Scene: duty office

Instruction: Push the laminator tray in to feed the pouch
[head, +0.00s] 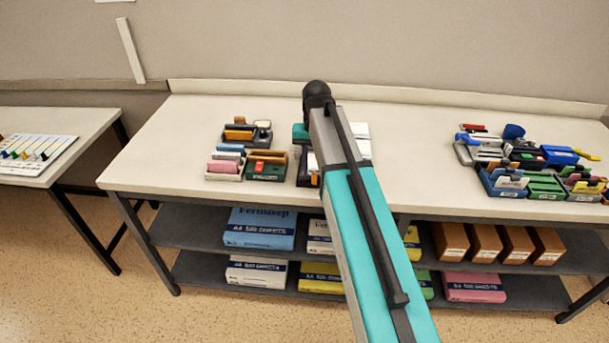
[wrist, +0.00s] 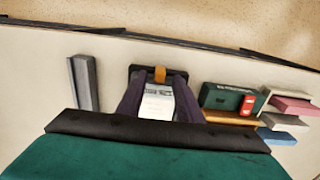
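In the wrist view a black device (wrist: 173,70), which looks like the laminator, has an orange tab (wrist: 160,74) on its far side. A white printed pouch or tray (wrist: 157,103) lies before the tab. My gripper (wrist: 158,82) is over it, its two dark fingers spread apart on either side of the white piece. I cannot tell whether they touch it. In the head view my arm hides most of the gripper. Part of the dark device (head: 305,170) shows left of the arm.
A green box (wrist: 225,97) and pink and blue blocks (wrist: 292,106) stand close on one side, a grey block (wrist: 84,82) on the other. More stationery (head: 530,165) fills the table's right part. The bench (head: 440,140) is bare between. Paper packs (head: 260,230) lie on shelves below.

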